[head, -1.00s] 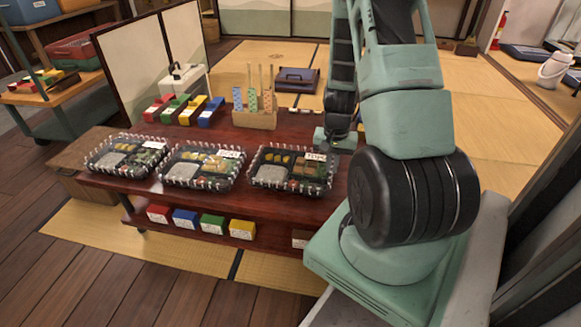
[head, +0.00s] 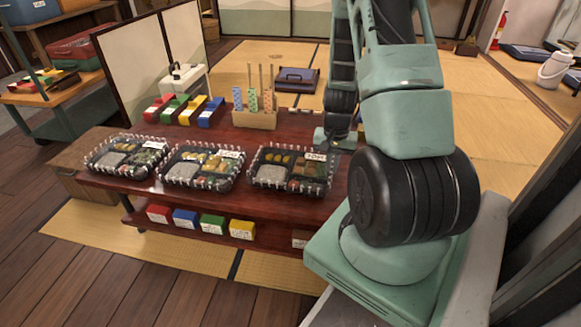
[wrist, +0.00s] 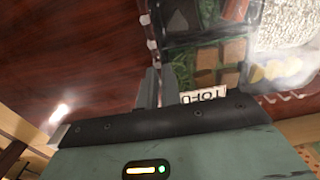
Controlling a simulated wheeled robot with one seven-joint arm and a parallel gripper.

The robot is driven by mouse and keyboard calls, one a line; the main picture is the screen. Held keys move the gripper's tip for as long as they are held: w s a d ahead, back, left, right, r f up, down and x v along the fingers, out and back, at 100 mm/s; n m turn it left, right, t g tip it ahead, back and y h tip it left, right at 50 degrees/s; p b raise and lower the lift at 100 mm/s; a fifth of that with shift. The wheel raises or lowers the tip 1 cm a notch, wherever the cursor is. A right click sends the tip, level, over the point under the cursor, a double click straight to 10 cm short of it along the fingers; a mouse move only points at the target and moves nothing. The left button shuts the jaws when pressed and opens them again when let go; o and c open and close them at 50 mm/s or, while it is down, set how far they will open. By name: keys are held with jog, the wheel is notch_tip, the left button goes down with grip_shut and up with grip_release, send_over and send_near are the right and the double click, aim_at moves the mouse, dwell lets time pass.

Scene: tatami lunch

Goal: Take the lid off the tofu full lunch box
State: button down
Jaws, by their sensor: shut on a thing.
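The tofu lunch box (head: 290,188) is the rightmost of three black boxes on the low table. Its TOFU label (head: 316,156) faces up. In the wrist view the label (wrist: 203,94) sits beside my fingers, with brown tofu cubes and greens behind it. A clear lid with a pale dashed edge (wrist: 152,42) covers the box; I cannot tell whether it is raised. My gripper (wrist: 160,88) is shut on the lid's edge at the label corner. The exact contact is hidden. In the head view, my gripper is at the box's back right corner, partly behind my arm.
Two similar lunch boxes (head: 201,167) (head: 126,157) stand to the left. A wooden holder (head: 254,120) and several coloured blocks (head: 185,109) stand behind. More coloured boxes (head: 199,222) sit on the lower shelf. Bare tabletop (head: 285,130) shows behind the tofu box.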

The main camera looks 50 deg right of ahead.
jog(key=shift+r, duration=0.1)
dwell(0.3)
jog(key=shift+r+p, duration=2.4)
jog(key=shift+r, duration=0.05)
